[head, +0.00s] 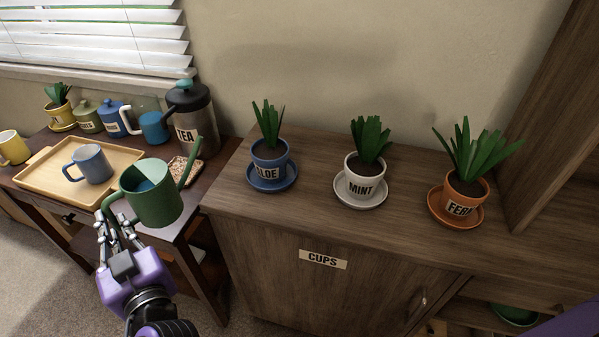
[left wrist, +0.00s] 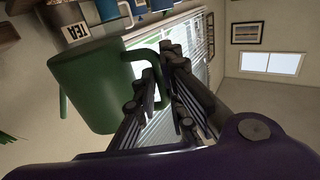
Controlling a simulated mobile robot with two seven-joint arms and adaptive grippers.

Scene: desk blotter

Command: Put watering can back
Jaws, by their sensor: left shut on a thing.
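The green watering can (head: 160,205) is held in the air by my left gripper (head: 112,228), in front of the side table in the head view. The can looks roughly upright, with its spout rising to the right and something blue inside it. In the left wrist view the can's green body (left wrist: 85,85) fills the left side. There my left gripper (left wrist: 157,80) is shut on the can's handle (left wrist: 131,68). My right gripper is not in view.
A dark cabinet (head: 315,215) labelled CUPS bears aloe (head: 268,172), mint (head: 364,187) and fern (head: 461,205) pots on saucers. The side table holds a tray (head: 48,188) with a blue mug (head: 88,165), a TEA press (head: 191,118) and several cups. A green dish (head: 515,315) sits on a low shelf.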

